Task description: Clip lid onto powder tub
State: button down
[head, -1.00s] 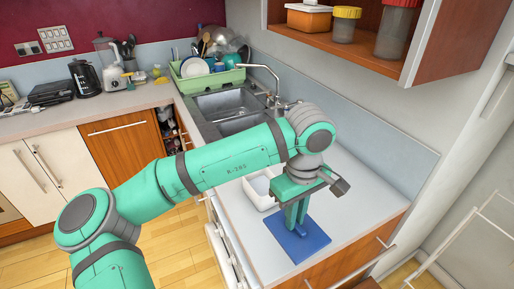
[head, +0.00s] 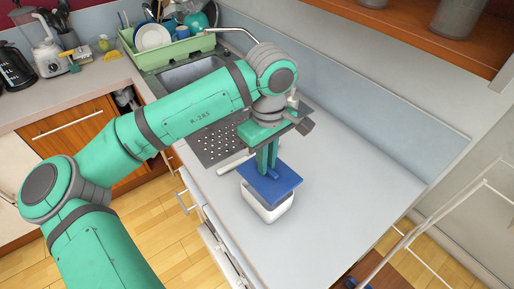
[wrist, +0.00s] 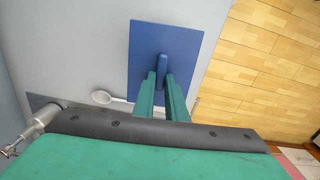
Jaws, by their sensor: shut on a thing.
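The blue square lid (head: 270,184) is held level by my gripper (head: 268,172), whose fingers are shut on the raised handle on its top. In the wrist view the lid (wrist: 172,48) shows from above, with my gripper (wrist: 161,78) closed on its handle. The white powder tub (head: 268,208) stands upright on the counter directly beneath the lid. The lid covers its opening, and its rim is mostly hidden. I cannot tell whether the lid touches the rim all round.
A white spoon (wrist: 101,97) lies on the counter beside the tub. The tub is close to the counter's front edge above the wood floor (wrist: 260,60). The sink and green dish rack (head: 170,48) are behind. The counter (head: 345,165) to the right is clear.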

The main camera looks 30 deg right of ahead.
jog(key=shift+w, duration=0.45)
jog(key=shift+s, duration=0.3)
jog(key=shift+f, duration=0.25)
jog(key=shift+a+f, duration=0.1)
jog(key=shift+f, duration=2.05)
jog(key=shift+f, duration=1)
jog(key=c, duration=1.2)
grip_release()
jog(key=shift+r, duration=3.55)
